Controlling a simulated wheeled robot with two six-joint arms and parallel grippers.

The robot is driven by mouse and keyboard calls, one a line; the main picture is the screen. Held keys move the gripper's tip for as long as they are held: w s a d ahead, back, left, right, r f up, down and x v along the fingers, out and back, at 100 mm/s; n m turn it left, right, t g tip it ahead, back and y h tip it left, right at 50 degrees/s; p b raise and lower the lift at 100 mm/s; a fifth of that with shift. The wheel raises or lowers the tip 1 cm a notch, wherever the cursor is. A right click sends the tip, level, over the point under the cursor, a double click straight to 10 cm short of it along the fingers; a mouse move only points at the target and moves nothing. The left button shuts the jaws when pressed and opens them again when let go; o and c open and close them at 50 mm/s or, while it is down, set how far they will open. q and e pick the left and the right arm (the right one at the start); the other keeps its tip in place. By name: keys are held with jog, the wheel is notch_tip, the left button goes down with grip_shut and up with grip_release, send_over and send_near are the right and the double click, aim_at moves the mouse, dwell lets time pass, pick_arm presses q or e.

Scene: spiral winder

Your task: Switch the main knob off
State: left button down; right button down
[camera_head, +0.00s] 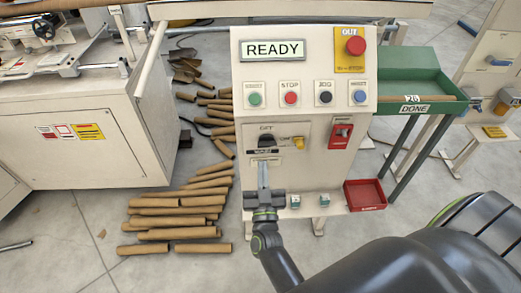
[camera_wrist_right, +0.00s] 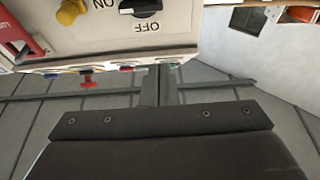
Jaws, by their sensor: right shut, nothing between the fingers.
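The main knob (camera_head: 267,141) is black and sits on the front of the cream control cabinet (camera_head: 315,175), just under an OFF label. The knob also shows in the right wrist view (camera_wrist_right: 141,8), lying across its plate between the printed ON and OFF. My right gripper (camera_head: 263,166) is shut and empty, its fingertips just below the knob. In the right wrist view its closed fingers (camera_wrist_right: 161,76) point at the panel and appear apart from the knob. My left gripper is not in view.
The cabinet display (camera_head: 272,50) reads READY above several push buttons. A red emergency button (camera_head: 355,46), a yellow knob (camera_head: 298,142) and a red switch (camera_head: 341,132) are nearby. Cardboard tubes (camera_head: 180,210) lie on the floor left. A green tray (camera_head: 415,80) and red bin (camera_head: 365,194) are right.

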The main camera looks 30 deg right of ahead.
notch_tip(320, 180, up, 4)
send_over(267, 143)
jog(key=a, duration=0.3)
jog(key=shift+s+d+f+p, duration=0.1)
jog(key=shift+s+f+p, duration=0.1)
jog(key=shift+s+p, duration=0.25)
jog(key=f+b, duration=0.2)
jog(key=f, duration=0.1)
jog(key=shift+s+b, duration=0.2)
jog(key=shift+b, duration=0.2)
jog(key=shift+f+b, duration=0.75)
jog(key=shift+b, duration=0.2)
jog(key=shift+r+n+p, duration=0.1)
jog(key=shift+n+p, duration=0.2)
